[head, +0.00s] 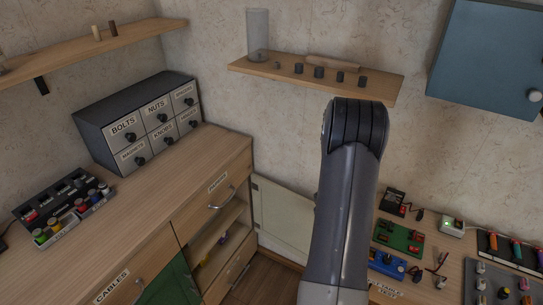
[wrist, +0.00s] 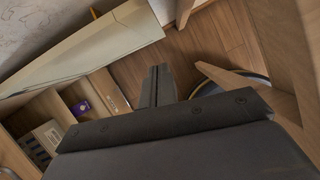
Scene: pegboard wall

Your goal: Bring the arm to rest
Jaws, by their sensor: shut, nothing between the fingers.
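My arm rises in the middle of the head view, its grey link and dark joint in front of the wall and the right-hand bench. My gripper is hidden in the head view. In the wrist view my gripper (wrist: 158,86) is shut, its dark fingers together with nothing between them. It points down toward the wooden floor (wrist: 200,45), and no object touches the fingertips.
A cabinet with labelled drawers (head: 218,182) stands left, its pale door (head: 283,217) open. A drawer box (head: 140,120) sits on top. A wall shelf (head: 315,80) and a blue wall cabinet (head: 490,55) hang behind. The right bench (head: 445,270) holds several electronic parts.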

